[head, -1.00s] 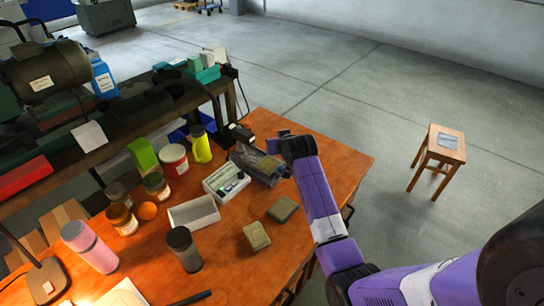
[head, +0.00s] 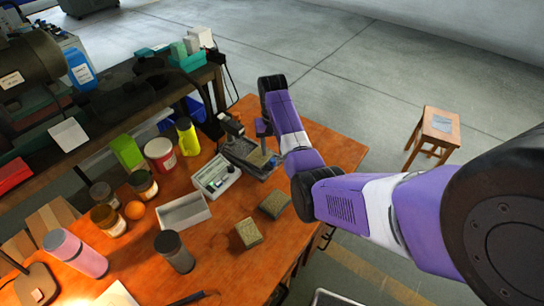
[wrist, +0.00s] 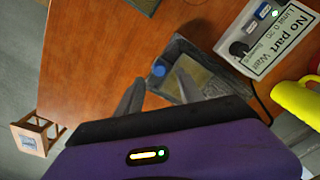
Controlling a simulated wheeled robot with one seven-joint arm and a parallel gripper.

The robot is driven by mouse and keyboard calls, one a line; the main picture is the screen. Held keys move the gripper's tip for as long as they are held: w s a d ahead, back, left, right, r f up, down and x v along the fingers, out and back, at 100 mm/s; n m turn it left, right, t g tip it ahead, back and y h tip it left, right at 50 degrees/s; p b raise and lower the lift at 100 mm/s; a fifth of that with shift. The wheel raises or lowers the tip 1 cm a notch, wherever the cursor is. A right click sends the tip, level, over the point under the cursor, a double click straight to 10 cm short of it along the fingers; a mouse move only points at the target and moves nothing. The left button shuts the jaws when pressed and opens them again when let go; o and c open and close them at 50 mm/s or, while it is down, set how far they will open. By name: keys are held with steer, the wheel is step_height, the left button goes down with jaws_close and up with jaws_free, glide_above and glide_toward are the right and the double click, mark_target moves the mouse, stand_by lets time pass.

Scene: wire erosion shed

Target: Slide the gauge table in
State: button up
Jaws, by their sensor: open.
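The gauge (head: 232,152) is a dark grey unit with a raised head, at the back of the orange workbench in the head view. A tan plate (head: 259,157), which looks like its table, shows at its right. In the wrist view the plate (wrist: 205,78) sits inside a grey tray-like frame (wrist: 180,48), with a blue round knob (wrist: 158,70) at its near left. My gripper (wrist: 159,74) is open, its fingertips appearing either side of the knob. I cannot tell whether they touch it. In the head view my wrist hides most of the gripper.
A readout box (head: 216,175) stands close beside the gauge. Jars and a yellow bottle (head: 187,137) stand to the left. A wooden stool (head: 434,134) stands on the open floor at right.

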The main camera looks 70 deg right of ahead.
mark_target(273, 159)
steer(key=shift+f, duration=2.45)
jaws_close()
